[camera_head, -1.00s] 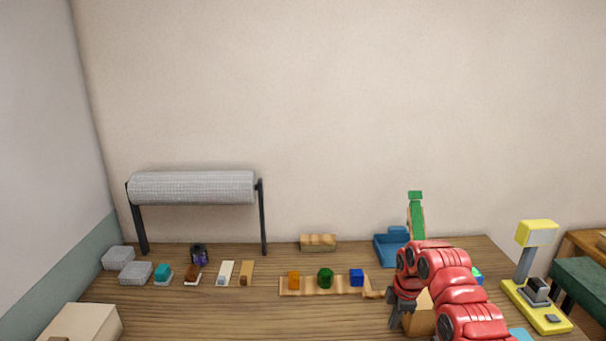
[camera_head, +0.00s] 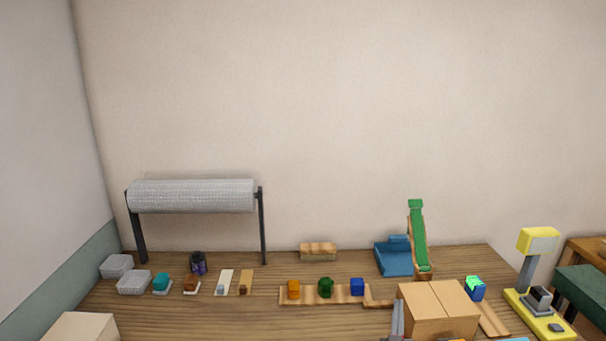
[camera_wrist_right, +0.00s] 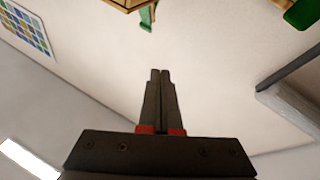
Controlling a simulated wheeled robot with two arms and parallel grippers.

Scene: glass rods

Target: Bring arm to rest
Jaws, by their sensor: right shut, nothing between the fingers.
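My right gripper (camera_wrist_right: 160,74) is shut with nothing between its fingers in the right wrist view. The rest of my right arm is out of the head view. My left gripper is in neither view.
A green slide (camera_head: 419,238) and blue tray (camera_head: 393,260) stand behind the box. A yellow stand (camera_head: 537,241) is at right. A grey roll (camera_head: 192,195) hangs at back left.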

